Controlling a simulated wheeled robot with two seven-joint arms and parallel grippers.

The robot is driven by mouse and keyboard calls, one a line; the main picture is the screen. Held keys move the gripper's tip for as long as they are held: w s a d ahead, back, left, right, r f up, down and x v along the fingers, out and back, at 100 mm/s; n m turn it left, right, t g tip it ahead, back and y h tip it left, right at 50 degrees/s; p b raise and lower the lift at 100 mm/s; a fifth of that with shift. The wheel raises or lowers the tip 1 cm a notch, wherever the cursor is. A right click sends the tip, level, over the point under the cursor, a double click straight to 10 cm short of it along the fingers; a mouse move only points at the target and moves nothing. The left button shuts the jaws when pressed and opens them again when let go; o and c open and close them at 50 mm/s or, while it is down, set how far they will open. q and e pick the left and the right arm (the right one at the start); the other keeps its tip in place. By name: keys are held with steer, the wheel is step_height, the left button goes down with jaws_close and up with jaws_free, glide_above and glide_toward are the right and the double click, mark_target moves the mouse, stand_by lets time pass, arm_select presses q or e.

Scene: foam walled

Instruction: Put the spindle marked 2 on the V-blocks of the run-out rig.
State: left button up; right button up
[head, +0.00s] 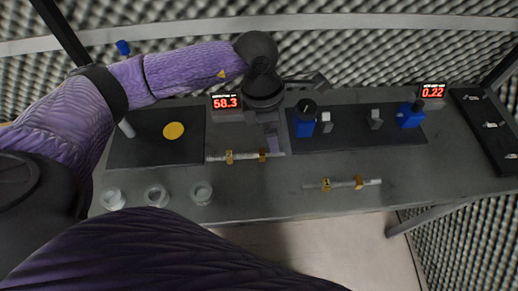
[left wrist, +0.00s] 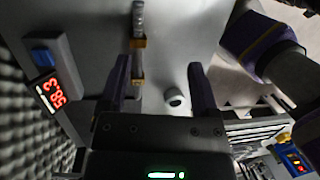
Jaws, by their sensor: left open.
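Two pale spindles with brass-coloured bands lie on the grey bench. One spindle (head: 215,158) is left of centre and the other spindle (head: 342,183) is nearer the front edge; I cannot read their numbers. My left gripper (head: 268,140) is open and empty above the left spindle. In the left wrist view this spindle (left wrist: 138,75) shows beside the inner side of the left finger of my left gripper (left wrist: 160,65). The run-out rig (head: 350,134) is a dark plate with two grey V-blocks (head: 326,122) (head: 376,120), both empty. My right gripper is out of view.
Several pale round cups (head: 201,193) stand at the front left. A dark plate with a yellow disc (head: 173,131) is at the left. Red displays read 58.3 (head: 226,103) and 0.22 (head: 432,92). A dark tray (head: 488,140) holds small parts at right. Bare bench lies around the front spindle.

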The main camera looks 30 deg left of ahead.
mark_target(260, 152)
arm_select(q)
steer(key=a, duration=0.1)
steer(key=a+y, duration=0.1)
steer(key=a+f+y, duration=0.1)
steer(key=shift+w, duration=0.35)
steer(key=f, duration=0.3)
steer(key=f+b, duration=0.1)
steer(key=f, duration=0.2)
steer(key=f+b, duration=0.1)
steer(key=f, duration=0.2)
steer(key=shift+s+d+f, duration=0.2)
steer(key=shift+s, duration=0.05)
steer(key=shift+r, duration=0.1)
jaws_close()
